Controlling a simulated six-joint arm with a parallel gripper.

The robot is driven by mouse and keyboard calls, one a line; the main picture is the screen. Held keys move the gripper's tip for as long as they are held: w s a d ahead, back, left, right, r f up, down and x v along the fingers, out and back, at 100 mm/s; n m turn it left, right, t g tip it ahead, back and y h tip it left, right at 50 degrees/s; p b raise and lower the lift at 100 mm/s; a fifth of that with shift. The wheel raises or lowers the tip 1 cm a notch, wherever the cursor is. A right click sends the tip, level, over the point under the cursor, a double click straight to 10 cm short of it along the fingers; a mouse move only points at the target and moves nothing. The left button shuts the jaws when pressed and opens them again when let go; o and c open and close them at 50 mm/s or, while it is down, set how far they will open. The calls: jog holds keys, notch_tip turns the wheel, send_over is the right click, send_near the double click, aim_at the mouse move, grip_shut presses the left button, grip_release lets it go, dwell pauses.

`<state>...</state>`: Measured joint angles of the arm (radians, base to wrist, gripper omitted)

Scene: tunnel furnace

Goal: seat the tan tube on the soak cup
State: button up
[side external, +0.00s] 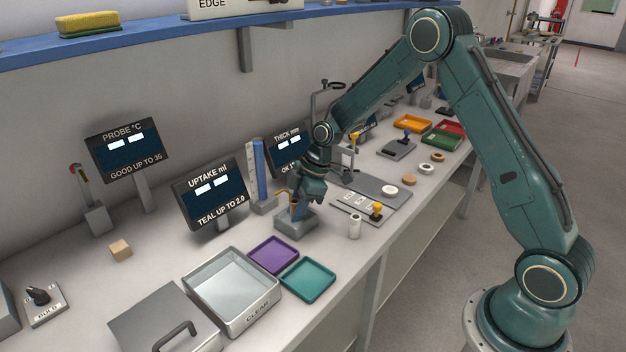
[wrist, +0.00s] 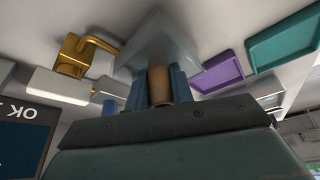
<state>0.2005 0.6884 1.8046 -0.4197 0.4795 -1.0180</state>
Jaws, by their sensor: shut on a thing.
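The tan tube (wrist: 158,86) is between the blue-grey fingers of my gripper (wrist: 159,84) in the wrist view, and my gripper is shut on it. In the side view the tube (side external: 294,209) shows as a small tan strip between the fingertips (side external: 295,203), roughly upright. The soak cup appears to be the grey block (side external: 296,228) directly below my gripper; it also shows beyond the tube in the wrist view (wrist: 157,42). The tube's lower end is at or just above the block's top; I cannot tell whether they touch. The fingers hide the cup's opening.
A blue column gauge (side external: 258,165) and the uptake display (side external: 208,190) stand behind the block. Purple (side external: 273,255) and teal (side external: 308,279) trays lie in front. A clear-labelled basin (side external: 265,307) is at the front left.

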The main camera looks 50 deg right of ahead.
jog(key=shift+f, duration=0.7)
dwell(0.6)
jog(key=o, duration=1.1)
jog(key=shift+c, duration=0.2)
jog(key=shift+r, duration=0.15)
jog(key=v, duration=1.3)
jog(key=shift+d+r, duration=0.2)
jog(key=shift+r, duration=0.05)
jog(key=shift+s, duration=0.15)
